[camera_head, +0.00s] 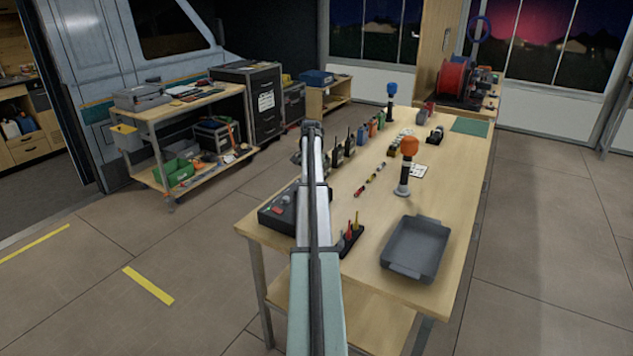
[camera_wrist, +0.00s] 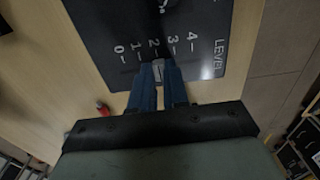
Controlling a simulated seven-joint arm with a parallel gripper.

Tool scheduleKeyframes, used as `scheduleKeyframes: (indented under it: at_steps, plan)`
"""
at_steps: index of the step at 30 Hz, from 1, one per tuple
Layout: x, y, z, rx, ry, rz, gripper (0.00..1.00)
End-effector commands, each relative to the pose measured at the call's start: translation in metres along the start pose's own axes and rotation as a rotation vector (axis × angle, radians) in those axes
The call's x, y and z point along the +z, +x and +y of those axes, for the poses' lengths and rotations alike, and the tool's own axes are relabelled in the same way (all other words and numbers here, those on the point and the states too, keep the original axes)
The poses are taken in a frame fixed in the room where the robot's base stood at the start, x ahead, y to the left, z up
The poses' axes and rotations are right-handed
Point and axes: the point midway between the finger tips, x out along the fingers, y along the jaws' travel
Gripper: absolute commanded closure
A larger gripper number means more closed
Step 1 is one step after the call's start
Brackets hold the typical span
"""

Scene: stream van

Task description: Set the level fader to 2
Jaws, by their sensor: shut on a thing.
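The level fader's dark panel (camera_wrist: 205,60) fills the top of the wrist view, with white marks 0 to 4 and the word LEVEL at the right. My gripper (camera_wrist: 159,82) has its two blue fingers shut on the small grey fader knob (camera_wrist: 159,67). The knob sits just below the 2 mark and looks in line with it. The fader slot is mostly hidden by my fingers. In the head view the dark control box (camera_head: 276,213) lies at the near left of the workbench, partly behind my arm; my gripper is hidden there.
On the workbench (camera_head: 375,215) stand a pen holder (camera_head: 351,240), a grey tray (camera_head: 416,248), an orange-topped device (camera_head: 408,160) and a row of radios (camera_head: 338,155). A loaded cart (camera_head: 180,105) stands at the left.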

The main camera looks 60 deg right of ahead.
Motion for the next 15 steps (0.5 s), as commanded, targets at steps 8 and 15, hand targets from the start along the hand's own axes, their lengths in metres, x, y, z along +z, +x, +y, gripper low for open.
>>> scheduleKeyframes:
  at_steps: [8, 15]
  plan:
    - [-0.0003, -0.0003, 0.0009, 0.000, 0.001, 0.000, 0.73]
    - [-0.0002, -0.0001, 0.0009, 0.000, 0.000, 0.000, 0.60]
